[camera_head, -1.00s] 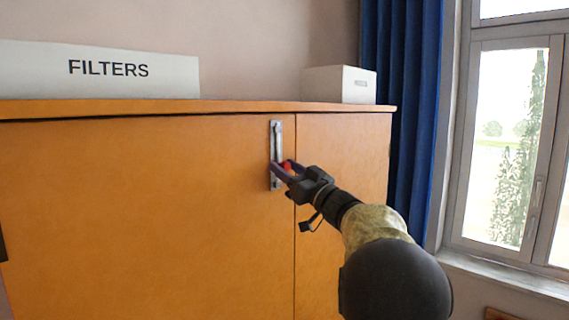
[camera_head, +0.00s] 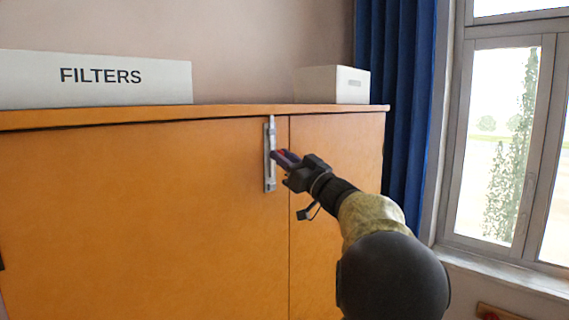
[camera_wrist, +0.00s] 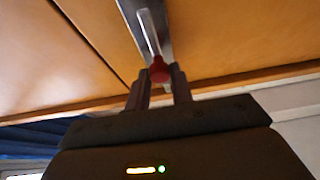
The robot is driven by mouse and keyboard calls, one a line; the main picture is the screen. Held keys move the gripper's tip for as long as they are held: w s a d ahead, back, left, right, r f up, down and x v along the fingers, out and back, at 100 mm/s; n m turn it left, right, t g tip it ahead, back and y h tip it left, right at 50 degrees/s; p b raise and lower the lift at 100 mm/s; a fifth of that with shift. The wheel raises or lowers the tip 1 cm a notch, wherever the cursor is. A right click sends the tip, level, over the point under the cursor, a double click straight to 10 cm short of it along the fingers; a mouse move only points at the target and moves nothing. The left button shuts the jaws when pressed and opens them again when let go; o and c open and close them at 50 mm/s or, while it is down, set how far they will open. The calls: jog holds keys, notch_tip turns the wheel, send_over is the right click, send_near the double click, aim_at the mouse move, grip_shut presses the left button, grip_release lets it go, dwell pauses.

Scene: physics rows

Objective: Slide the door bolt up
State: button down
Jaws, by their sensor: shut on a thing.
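The door bolt (camera_head: 270,172) is a grey metal strip fixed upright on the orange cabinet door, close to the seam between two doors. Its top end reaches the cabinet's top edge. It also shows in the wrist view (camera_wrist: 149,30), with a red knob (camera_wrist: 159,70) on its rod. My gripper (camera_head: 277,156) is at the upper middle of the bolt. In the wrist view its two fingers (camera_wrist: 160,88) are shut on the red knob, one on each side. In the head view the fingers mostly hide the knob.
The wooden cabinet (camera_head: 130,200) fills the left and middle. A white box marked FILTERS (camera_head: 95,92) and a smaller white box (camera_head: 331,85) stand on its top. A blue curtain (camera_head: 395,100) and a window (camera_head: 500,140) are at the right.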

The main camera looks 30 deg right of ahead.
jog(key=shift+a+r, duration=0.1)
jog(key=shift+r, duration=0.45)
jog(key=shift+a, duration=0.1)
jog(key=c, duration=1.5)
grip_release()
jog(key=shift+o, duration=1.3)
jog(key=shift+w+f, duration=0.1)
jog(key=shift+w, duration=0.1)
jog(key=shift+s+d+f, duration=0.15)
jog(key=shift+d, duration=0.15)
jog(key=b+v, duration=0.8)
jog(key=v, duration=0.8)
jog(key=shift+s+a+f, duration=0.2)
